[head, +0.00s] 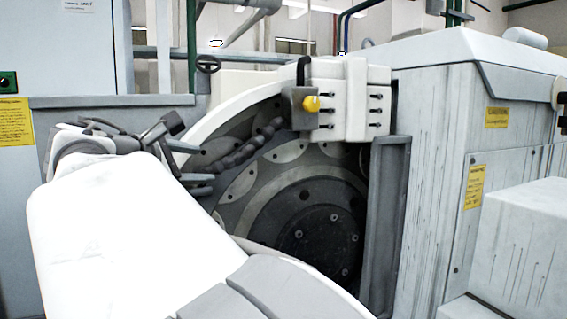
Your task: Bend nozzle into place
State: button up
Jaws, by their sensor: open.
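The nozzle (243,153) is a dark, segmented flexible hose in the head view. It runs from below the grey block with a yellow knob (311,104) down and to the left, in front of the grinder's round face. My gripper (197,166) is at the left of the wheel opening, with its fingers pointing right. Its fingers are apart, one above the other. The nozzle's free lower-left end lies close to the gap between the fingertips. I cannot tell whether either finger touches it.
The dark grinder disc (320,235) fills the opening behind the nozzle. A white curved guard (235,105) arches above my gripper. A grey vertical post (384,225) and the machine housing (430,170) stand to the right. My white arm covers the lower left.

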aim_at(228, 166)
jog(key=p+x, duration=0.2)
jog(key=x, duration=0.9)
jog(key=shift+w+d+f+p, duration=0.1)
jog(key=shift+w+p, duration=0.25)
jog(key=shift+c, duration=0.4)
grip_shut()
dwell(0.4)
